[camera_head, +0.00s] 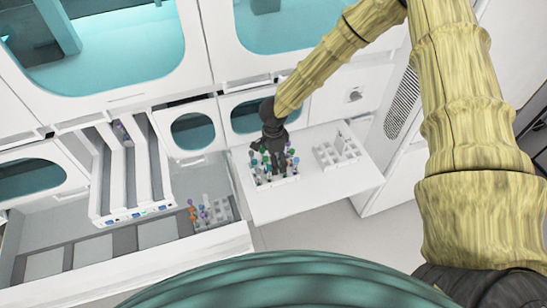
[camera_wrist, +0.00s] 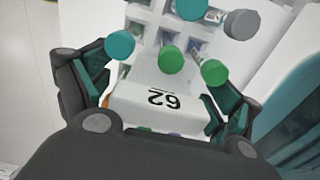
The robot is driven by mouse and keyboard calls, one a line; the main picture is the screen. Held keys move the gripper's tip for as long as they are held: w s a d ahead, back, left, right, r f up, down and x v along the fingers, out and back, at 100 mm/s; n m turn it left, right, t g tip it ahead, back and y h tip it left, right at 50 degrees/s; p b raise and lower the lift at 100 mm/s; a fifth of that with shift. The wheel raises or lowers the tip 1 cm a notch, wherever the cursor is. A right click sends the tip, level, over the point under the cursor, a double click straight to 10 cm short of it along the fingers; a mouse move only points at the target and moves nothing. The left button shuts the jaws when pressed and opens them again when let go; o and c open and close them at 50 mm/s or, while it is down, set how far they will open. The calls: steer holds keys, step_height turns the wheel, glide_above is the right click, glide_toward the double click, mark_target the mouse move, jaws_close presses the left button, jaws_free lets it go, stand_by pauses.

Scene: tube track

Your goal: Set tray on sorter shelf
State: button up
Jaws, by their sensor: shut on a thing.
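A white tray (camera_wrist: 152,106) marked 62 holds several capped tubes in teal, green and grey. In the wrist view my gripper (camera_wrist: 160,100) has one finger on each side of the tray's labelled end and is shut on it. In the head view the tray (camera_head: 262,181) is at the left part of a white pull-out shelf (camera_head: 300,205), with my gripper (camera_head: 275,160) over it from above. I cannot tell whether the tray's base touches the shelf. The gripper hides part of the tray.
An empty white rack (camera_head: 337,152) stands to the right on the same shelf. Left is a machine with sloped white lanes (camera_head: 128,175) and an open drawer (camera_head: 125,270) holding another tube rack (camera_head: 212,213). Windowed cabinet fronts stand behind. The shelf's front middle is clear.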

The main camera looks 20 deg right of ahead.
steer(key=shift+f, duration=0.3)
stand_by(0.5)
steer(key=o, duration=0.9)
steer(key=shift+c, duration=0.2)
step_height(320, 180, up, 12)
stand_by(0.3)
stand_by(0.8)
